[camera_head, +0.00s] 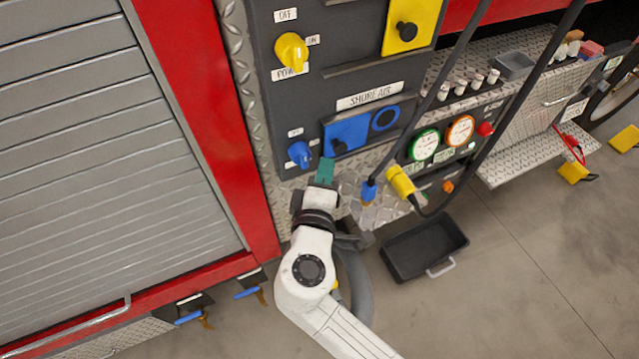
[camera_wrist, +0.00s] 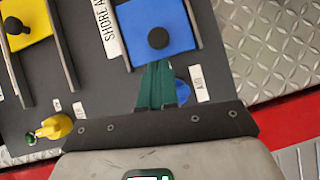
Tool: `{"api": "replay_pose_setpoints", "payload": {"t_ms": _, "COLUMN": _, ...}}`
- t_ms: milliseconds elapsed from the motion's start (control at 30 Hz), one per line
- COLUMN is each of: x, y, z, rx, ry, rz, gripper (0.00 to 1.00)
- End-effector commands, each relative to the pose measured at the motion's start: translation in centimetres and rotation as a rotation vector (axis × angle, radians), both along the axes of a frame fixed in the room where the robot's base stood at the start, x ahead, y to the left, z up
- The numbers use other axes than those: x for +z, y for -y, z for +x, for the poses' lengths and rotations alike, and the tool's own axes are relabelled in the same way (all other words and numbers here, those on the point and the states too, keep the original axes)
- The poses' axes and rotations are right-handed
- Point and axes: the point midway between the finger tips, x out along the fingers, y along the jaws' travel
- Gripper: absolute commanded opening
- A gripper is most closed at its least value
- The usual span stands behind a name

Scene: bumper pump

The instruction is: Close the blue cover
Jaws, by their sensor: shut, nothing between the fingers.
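The blue cover (camera_head: 352,129) is a flat plate with a black knob on the dark panel, under a label that seems to read "SHORE". It sits at the left of its rails, and a blue ring socket (camera_head: 385,118) shows uncovered to its right. In the wrist view the blue cover (camera_wrist: 178,22) is at the top, its black knob just beyond my fingertips. My gripper (camera_head: 327,162) has green fingers, shut and empty, at the cover's lower left edge near the knob. It also shows in the wrist view (camera_wrist: 159,66). Whether the fingertips touch the knob I cannot tell.
A blue rotary switch (camera_head: 299,153) is close left of my fingers. A yellow cover (camera_head: 420,18) and yellow switch (camera_head: 291,52) are above. Black hoses with a blue plug (camera_head: 368,191) and yellow plug (camera_head: 401,181) hang at the right. A black bin (camera_head: 425,247) stands on the floor.

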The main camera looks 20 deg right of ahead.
Motion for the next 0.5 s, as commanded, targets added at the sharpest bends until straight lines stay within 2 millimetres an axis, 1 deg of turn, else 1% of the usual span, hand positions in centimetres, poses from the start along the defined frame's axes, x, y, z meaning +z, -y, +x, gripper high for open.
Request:
{"api": "replay_pose_setpoints", "payload": {"t_ms": 100, "x": -0.1, "y": 0.9, "z": 1.3, "rx": -0.002, "ry": 0.0, "rz": 0.0, "gripper": 0.0}}
{"api": "replay_pose_setpoints", "payload": {"t_ms": 200, "x": -0.2, "y": 1.4, "z": 2.0, "rx": -0.001, "ry": -0.001, "rz": 0.001, "gripper": 0.0}}
{"api": "replay_pose_setpoints", "payload": {"t_ms": 500, "x": -0.3, "y": 1.7, "z": 2.4, "rx": -0.001, "ry": 0.0, "rz": 0.001, "gripper": 0.0}}
